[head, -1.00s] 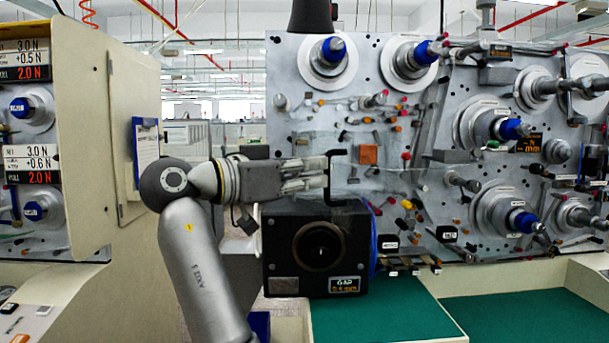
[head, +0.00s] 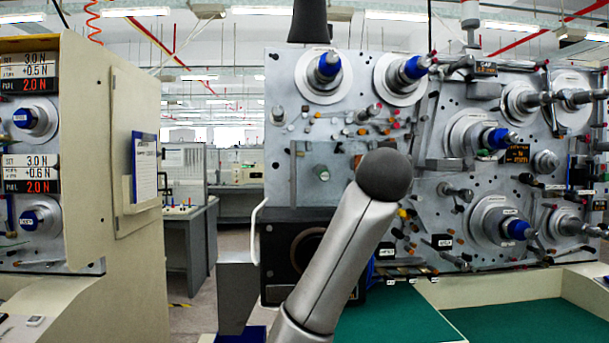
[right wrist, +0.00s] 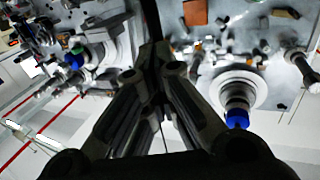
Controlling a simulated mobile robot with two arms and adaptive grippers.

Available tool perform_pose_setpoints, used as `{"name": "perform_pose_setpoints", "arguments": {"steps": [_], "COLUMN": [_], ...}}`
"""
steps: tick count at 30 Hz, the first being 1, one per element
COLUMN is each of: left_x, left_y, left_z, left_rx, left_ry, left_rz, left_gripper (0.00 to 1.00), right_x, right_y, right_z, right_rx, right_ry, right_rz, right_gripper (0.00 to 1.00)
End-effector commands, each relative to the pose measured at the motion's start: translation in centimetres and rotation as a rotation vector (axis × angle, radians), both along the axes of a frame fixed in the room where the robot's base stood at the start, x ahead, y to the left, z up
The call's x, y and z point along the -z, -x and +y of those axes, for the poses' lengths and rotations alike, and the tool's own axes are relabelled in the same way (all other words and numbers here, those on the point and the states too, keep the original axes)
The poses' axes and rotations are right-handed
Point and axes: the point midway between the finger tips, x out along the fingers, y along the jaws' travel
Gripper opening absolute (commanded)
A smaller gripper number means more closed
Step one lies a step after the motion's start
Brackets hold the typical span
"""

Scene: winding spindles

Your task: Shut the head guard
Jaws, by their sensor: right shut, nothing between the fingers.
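The black winding head box (head: 275,262) with a round opening stands at the lower middle of the head view, its right part hidden behind my arm. My right gripper is hidden behind my arm in the head view. The right wrist view shows its fingers (right wrist: 157,62) shut and empty, near a dark upright bar. My left gripper is not in view.
The grey spindle panel (head: 300,115) with blue-tipped spindles and several small guides rises behind and right of the box. A green mat (head: 395,315) lies below. A cream cabinet (head: 100,170) stands left, with an open aisle between it and the box.

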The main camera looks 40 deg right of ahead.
Motion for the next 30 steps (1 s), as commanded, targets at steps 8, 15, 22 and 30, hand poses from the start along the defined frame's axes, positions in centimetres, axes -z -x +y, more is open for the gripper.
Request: {"name": "perform_pose_setpoints", "arguments": {"steps": [8, 15, 22, 30], "left_x": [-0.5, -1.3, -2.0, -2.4], "left_y": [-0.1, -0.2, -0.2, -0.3], "left_z": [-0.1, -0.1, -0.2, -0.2], "left_rx": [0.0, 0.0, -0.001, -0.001], "left_ry": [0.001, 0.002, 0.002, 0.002], "left_rz": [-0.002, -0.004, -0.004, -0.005], "left_gripper": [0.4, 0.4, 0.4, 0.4], "right_x": [-0.1, -0.1, 0.0, 0.0], "right_y": [-1.0, -3.0, -4.7, -5.7], "right_z": [-6.7, -10.9, -13.3, -14.6], "right_rx": [-0.232, -0.407, -0.469, -0.468], "right_ry": [-0.004, -0.004, -0.002, -0.001], "right_rz": [0.003, 0.005, 0.007, 0.004], "right_gripper": [0.0, 0.0, 0.0, 0.0]}}
